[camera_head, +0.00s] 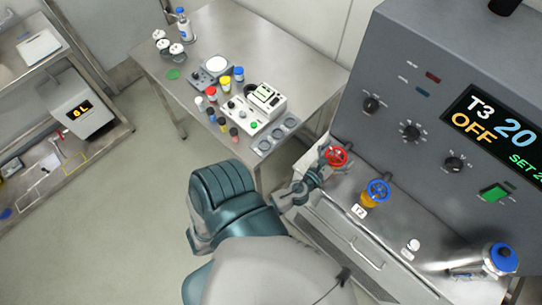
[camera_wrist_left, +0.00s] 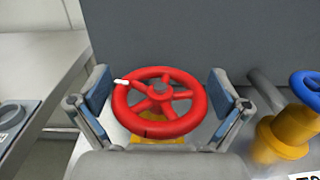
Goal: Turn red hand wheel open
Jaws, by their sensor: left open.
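The red hand wheel (camera_head: 336,156) sits on the bench ledge in front of the grey control cabinet. In the left wrist view the red wheel (camera_wrist_left: 160,103) is large and central, with several spokes and a white mark on its upper left rim. My left gripper (camera_head: 322,170) is at the wheel. In the wrist view its two fingers (camera_wrist_left: 160,100) are open, one on each side of the rim, with small gaps showing. A yellow base shows below the wheel. My right gripper is not in view.
A blue hand wheel (camera_head: 378,190) on a yellow valve stands close to the right of the red one. The grey control cabinet (camera_head: 400,60) rises just behind. A steel table (camera_head: 215,40) with jars and a device stands to the left.

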